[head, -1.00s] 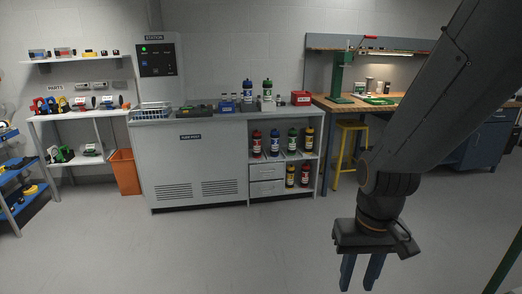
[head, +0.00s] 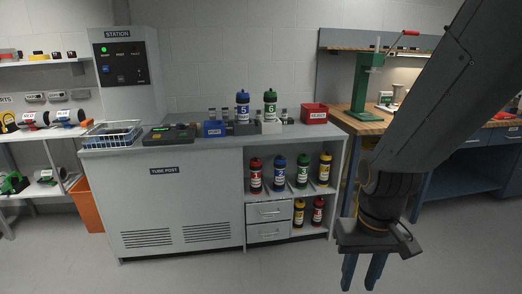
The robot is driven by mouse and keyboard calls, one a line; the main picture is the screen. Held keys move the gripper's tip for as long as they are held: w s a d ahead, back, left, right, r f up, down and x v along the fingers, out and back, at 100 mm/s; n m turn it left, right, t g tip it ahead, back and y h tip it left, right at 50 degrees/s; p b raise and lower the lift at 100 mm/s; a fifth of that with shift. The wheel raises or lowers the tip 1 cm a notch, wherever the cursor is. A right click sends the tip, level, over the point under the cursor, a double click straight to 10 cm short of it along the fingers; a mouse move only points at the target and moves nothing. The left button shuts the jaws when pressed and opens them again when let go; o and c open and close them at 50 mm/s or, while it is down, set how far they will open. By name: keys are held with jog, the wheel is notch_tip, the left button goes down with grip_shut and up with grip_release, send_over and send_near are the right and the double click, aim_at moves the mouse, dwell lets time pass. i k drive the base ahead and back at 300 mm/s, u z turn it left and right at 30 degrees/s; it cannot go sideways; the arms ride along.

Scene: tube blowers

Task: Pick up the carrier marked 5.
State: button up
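The carrier marked 5 (head: 242,107) is a blue-capped bottle with a blue label. It stands upright on top of the grey tube-post counter (head: 190,147), towards its right half. A green-capped carrier marked 6 (head: 270,105) stands just to its right. My gripper (head: 363,276) hangs at the lower right over the floor, well in front of the counter and apart from the carriers. Its two fingers point down with a narrow gap between them, and nothing shows between them.
Small blue (head: 214,129) and red (head: 314,113) bins, a wire basket (head: 111,134) and a dark device (head: 170,134) stand on the counter. Several carriers (head: 279,173) fill the shelves below. A wooden workbench (head: 357,122) is to the right. The floor in front is clear.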

aim_at(243, 101)
jog(key=i, duration=2.6)
jog(key=u, duration=0.25)
